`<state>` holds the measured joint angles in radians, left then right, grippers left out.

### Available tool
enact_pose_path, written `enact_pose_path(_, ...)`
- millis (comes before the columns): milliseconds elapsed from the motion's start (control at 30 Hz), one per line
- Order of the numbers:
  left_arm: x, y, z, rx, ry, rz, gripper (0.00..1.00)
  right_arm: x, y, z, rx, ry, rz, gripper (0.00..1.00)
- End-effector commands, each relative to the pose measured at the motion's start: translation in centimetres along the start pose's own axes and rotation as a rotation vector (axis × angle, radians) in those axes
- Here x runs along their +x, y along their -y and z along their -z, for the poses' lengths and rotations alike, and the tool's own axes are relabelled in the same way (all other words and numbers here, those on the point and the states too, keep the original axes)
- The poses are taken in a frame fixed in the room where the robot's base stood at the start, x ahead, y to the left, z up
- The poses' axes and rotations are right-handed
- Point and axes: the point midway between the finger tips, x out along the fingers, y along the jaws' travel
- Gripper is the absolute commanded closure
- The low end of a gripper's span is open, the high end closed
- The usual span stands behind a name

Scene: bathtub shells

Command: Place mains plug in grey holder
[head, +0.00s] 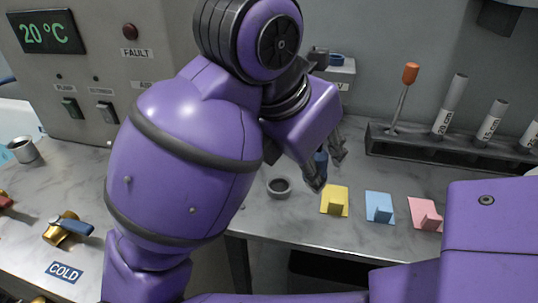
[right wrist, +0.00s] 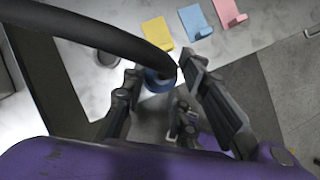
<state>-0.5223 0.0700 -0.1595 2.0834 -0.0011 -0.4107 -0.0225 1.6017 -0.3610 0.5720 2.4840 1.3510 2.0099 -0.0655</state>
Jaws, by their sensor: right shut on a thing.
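A small round grey cup with a dark opening, likely the grey holder (head: 279,187), stands on the counter left of the gripper. Its rim shows partly in the right wrist view (right wrist: 107,58), apart from the plug. My left gripper is not in view.
Yellow (head: 334,200), blue (head: 379,207) and pink (head: 425,214) hooks stand in a row along the counter edge. A dark rack (head: 460,152) with labelled tubes is behind. A grey control panel (head: 95,70) and a COLD valve (head: 68,230) are at left.

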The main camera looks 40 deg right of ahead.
Motion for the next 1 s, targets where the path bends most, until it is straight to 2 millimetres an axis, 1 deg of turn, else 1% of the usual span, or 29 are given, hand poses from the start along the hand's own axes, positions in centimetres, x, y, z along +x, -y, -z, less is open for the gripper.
enact_pose_path(33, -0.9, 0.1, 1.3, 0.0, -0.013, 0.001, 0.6, -0.2, -0.2, -0.3, -0.004, -0.003, 0.008, 1.0)
enact_pose_path(67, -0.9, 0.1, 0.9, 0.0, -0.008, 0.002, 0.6, 0.3, -0.8, -0.2, -0.003, -0.002, 0.007, 1.0)
enact_pose_path(100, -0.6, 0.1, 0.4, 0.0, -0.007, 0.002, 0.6, 1.3, -1.9, -0.1, -0.005, -0.001, 0.01, 1.0)
enact_pose_path(300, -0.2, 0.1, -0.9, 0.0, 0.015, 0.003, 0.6, 4.4, -6.6, -0.1, -0.004, -0.002, 0.012, 1.0)
enact_pose_path(400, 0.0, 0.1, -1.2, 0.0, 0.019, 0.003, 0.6, 6.5, -8.1, 0.6, -0.005, -0.002, 0.014, 1.0)
enact_pose_path(500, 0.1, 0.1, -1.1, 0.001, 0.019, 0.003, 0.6, 8.0, -9.4, 1.0, -0.003, -0.004, 0.011, 1.0)
enact_pose_path(600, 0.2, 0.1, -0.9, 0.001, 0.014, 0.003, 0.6, 9.0, -10.1, 1.3, -0.002, -0.003, 0.01, 1.0)
enact_pose_path(767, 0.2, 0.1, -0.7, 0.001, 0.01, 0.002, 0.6, 9.7, -10.8, 1.5, -0.002, -0.002, 0.008, 1.0)
enact_pose_path(833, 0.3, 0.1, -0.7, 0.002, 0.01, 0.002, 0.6, 10.2, -11.1, 1.6, -0.003, -0.003, 0.009, 1.0)
enact_pose_path(1000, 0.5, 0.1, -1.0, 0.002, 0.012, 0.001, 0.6, 12.5, -11.2, 3.0, -0.003, -0.004, 0.011, 1.0)
